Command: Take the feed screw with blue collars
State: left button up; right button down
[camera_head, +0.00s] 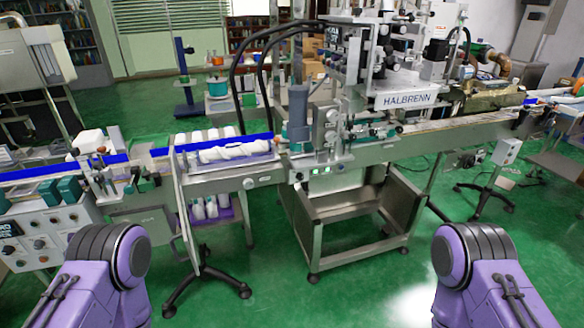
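A white spiral-shaped piece (238,151), which looks like a feed screw, lies along the conveyor in the middle left, at the left side of the labelled machine. Whether it has blue collars is too small to tell. A blue strip (172,152) runs along the conveyor behind it. Only purple and black links of my two arms show, at the bottom left and bottom right. Both grippers are outside the picture, and both visible arm parts are well apart from the white piece.
The HALBRENN machine (405,99) stands at centre right on a steel frame (350,212). A plate and wheeled stand (190,225) rise before the conveyor. A control box (42,240) is at left. Green floor (300,300) is clear between my arms.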

aim_at(230, 151)
jog(key=z, duration=0.55)
jog(key=i, duration=1.5)
jog(key=u, duration=0.4)
